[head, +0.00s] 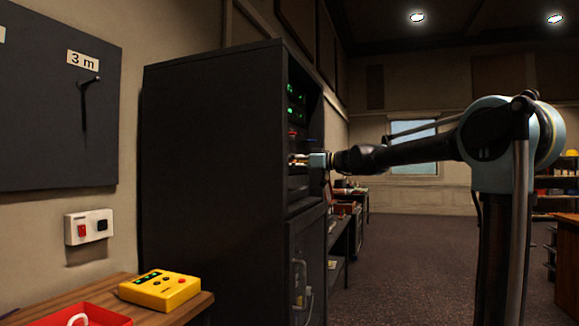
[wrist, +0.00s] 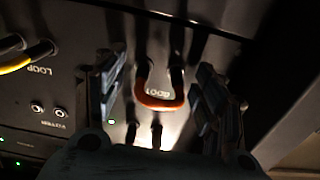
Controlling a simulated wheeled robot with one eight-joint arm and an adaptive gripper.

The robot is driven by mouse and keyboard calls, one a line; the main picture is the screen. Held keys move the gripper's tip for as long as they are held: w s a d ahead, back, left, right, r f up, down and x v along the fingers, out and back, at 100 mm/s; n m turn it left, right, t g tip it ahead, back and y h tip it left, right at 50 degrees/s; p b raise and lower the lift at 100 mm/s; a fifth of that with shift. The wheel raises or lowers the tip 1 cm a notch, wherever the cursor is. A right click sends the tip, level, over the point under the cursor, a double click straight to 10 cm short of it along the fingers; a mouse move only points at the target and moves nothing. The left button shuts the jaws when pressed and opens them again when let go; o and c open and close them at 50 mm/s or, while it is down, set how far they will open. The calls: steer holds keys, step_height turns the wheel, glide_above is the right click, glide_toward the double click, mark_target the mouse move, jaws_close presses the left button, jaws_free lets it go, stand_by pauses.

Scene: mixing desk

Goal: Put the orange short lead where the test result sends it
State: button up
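The orange short lead (wrist: 160,100) shows in the wrist view as a loop, its two black plug ends side by side at the rack panel. My gripper (wrist: 160,112) is open, with one finger on each side of the loop and gaps between. In the head view my gripper (head: 312,160) is at the open front of the tall black rack (head: 215,150); the orange lead cannot be made out clearly there. A yellow box with buttons and green lights (head: 160,289) sits on a wooden table at the lower left.
A red tray (head: 98,314) holding something white stands beside the yellow box. A dark board (head: 45,120) has a hook marked "3 m". In the wrist view, a yellow lead (wrist: 17,64) is plugged beside the "LOOP" label. Floor right of the rack is clear.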

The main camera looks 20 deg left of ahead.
steer(key=d, duration=1.2)
steer(key=shift+s, duration=0.4)
steer(key=shift+f, duration=0.1)
